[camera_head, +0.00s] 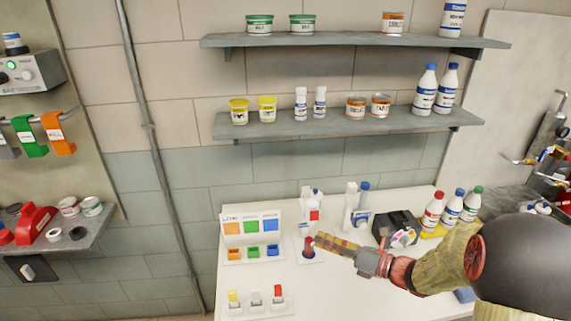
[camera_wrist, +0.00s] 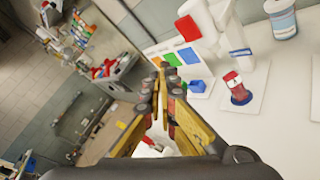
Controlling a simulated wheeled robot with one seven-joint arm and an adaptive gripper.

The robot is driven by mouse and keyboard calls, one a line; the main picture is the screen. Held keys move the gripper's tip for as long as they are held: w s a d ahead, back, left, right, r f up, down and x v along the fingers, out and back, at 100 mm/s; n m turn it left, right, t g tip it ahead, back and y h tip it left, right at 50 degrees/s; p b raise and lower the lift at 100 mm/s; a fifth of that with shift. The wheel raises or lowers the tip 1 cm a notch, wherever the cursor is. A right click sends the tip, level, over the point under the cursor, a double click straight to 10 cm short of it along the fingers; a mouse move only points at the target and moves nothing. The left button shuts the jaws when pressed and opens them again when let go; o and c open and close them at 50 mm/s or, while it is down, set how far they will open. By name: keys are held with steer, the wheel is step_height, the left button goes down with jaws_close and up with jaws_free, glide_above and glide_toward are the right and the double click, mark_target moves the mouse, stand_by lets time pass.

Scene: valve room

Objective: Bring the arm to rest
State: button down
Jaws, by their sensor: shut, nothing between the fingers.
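My gripper (camera_head: 318,239) reaches in from the right over the white table (camera_head: 340,290) in the head view. Its yellow-and-dark fingers are closed together with nothing between them; they also show in the wrist view (camera_wrist: 160,68). A small red item on a dark blue round base (camera_head: 309,252) stands just beside the fingertips in the head view. In the wrist view this item (camera_wrist: 238,90) is to the right of the fingers, apart from them. The gripper hides part of the table behind it.
A board with orange, green and blue panels (camera_head: 251,225) and a switch stand (camera_head: 257,300) are left of the gripper. A black box (camera_head: 397,228) and several capped bottles (camera_head: 452,207) stand behind my arm. Shelves (camera_head: 345,124) hang above. The table front is mostly clear.

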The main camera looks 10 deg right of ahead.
steer(key=s+a+f+n+g+h, duration=0.25)
steer(key=s+n+g, duration=0.25)
steer(key=s+n, duration=0.5)
steer(key=s+a+f+n+g+h, duration=0.15)
steer(key=s+f+n+g, duration=0.3)
steer(key=s+n, duration=0.6)
steer(key=s+d+r+n+h, duration=0.6)
steer(key=r+n+h, duration=0.15)
steer(key=n, duration=0.35)
step_height(320, 180, up, 9)
steer(key=s+a+n+t, duration=0.1)
steer(key=a+n+t, duration=0.1)
steer(key=t, duration=0.1)
steer(key=shift+a+f+n, duration=0.15)
steer(key=shift+a+n, duration=0.05)
steer(key=shift+n, duration=0.15)
